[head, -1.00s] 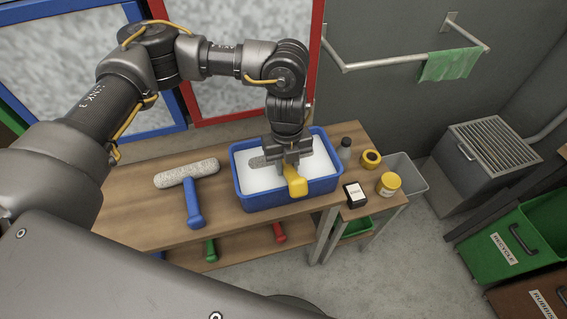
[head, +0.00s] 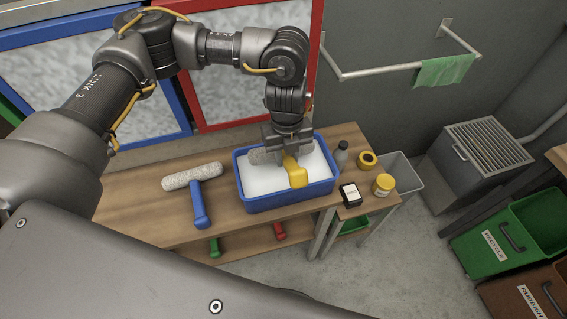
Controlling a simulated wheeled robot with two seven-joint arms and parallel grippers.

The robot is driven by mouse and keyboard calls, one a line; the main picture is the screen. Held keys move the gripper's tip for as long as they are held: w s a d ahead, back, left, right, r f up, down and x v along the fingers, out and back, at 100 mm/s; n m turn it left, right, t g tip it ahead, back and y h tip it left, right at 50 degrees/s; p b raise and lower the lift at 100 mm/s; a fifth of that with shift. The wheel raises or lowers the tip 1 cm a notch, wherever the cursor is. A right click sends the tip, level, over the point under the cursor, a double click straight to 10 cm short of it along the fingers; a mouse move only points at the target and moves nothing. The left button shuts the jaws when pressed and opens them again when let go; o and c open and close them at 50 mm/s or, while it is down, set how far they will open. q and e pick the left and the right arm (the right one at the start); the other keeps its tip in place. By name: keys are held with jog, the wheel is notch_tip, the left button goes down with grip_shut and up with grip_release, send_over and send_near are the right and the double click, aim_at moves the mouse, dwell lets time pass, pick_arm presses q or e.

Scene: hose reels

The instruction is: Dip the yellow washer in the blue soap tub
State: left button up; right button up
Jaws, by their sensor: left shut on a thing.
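The yellow washer has a yellow handle (head: 298,178) and a grey fuzzy sleeve (head: 262,156), partly hidden behind my gripper. My left gripper (head: 288,157) points down over the blue soap tub (head: 290,202) and is shut on the yellow washer. The sleeve is over the tub's left back part, at or just above the white soap (head: 262,180); I cannot tell if it touches. The handle points toward the tub's front right. The tub stands on the wooden table. My right gripper is not in view.
A washer with a blue handle (head: 200,205) lies on the table left of the tub. Right of it stand a grey bottle (head: 341,155), a yellow tape roll (head: 367,159), a yellow jar (head: 383,185) and a black box (head: 350,195). Green and red handles show below.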

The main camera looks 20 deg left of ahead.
pick_arm(q)
jog(key=shift+r+p, duration=1.3)
jog(key=shift+r, duration=0.5)
notch_tip(320, 180, up, 4)
jog(key=p, duration=0.3)
jog(key=shift+r+p, duration=0.1)
jog(key=shift+p, duration=0.25)
